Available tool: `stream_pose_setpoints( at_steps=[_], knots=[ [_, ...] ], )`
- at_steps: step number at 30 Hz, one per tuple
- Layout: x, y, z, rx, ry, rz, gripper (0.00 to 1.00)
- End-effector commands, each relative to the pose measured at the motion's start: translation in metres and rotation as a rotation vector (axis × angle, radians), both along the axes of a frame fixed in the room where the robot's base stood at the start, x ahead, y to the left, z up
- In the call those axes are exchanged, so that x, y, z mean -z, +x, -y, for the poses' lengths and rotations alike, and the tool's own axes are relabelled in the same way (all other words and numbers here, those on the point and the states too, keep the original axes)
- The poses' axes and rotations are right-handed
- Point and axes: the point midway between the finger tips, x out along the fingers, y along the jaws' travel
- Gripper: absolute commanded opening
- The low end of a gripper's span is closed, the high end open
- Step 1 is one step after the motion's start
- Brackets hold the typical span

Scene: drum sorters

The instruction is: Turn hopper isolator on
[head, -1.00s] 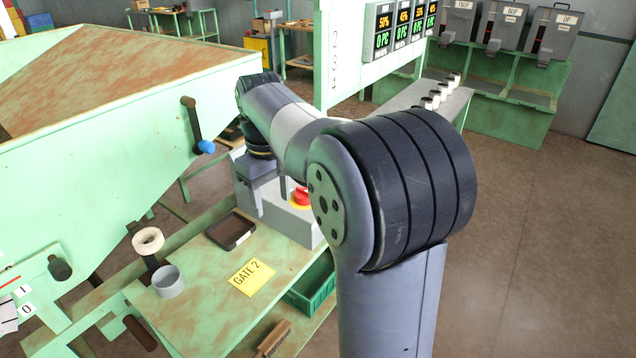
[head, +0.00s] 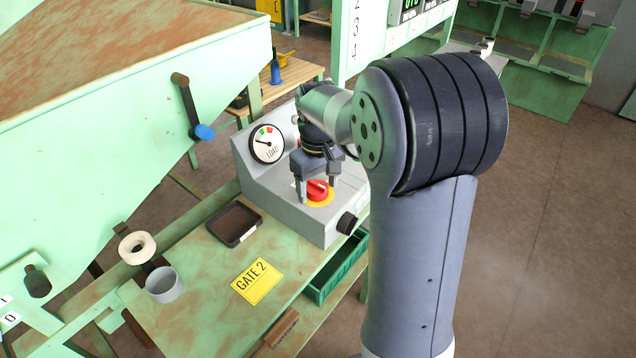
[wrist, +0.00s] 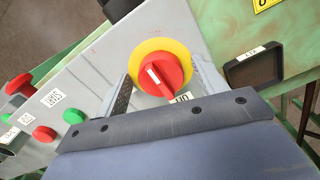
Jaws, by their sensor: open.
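The red rotary isolator knob (head: 318,191) sits on a yellow disc on the sloped front of a grey control box (head: 300,225). In the wrist view the red knob (wrist: 168,72) carries a white pointer mark facing up-left. A small white label (wrist: 181,98) sits at the disc's lower edge, partly hidden. My gripper (head: 316,179) is open and pointed down over the knob, one finger on each side of it. In the wrist view its fingers also flank the disc; whether they touch the knob I cannot tell.
A round LOAD gauge (head: 267,145) is on the box's raised back. The wrist view shows red and green buttons (wrist: 44,134) on the box. A black tray (head: 235,224), a grey cup (head: 165,284) and a GATE 2 card (head: 257,281) lie on the bench. The hopper (head: 90,130) stands left.

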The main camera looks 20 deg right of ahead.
Motion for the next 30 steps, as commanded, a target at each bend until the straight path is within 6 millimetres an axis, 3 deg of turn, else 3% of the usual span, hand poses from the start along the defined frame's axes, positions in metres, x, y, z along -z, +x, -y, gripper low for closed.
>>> stream_pose_setpoints(
  at_steps=[2,18,30],
  knots=[
    [-0.0001,0.0000,0.0000,0.000,0.000,0.000,0.67],
    [-0.0005,-0.0001,0.0000,0.000,0.000,0.000,0.23],
    [-0.0011,-0.0001,-0.0003,0.082,0.000,0.000,0.23]
  ],
)
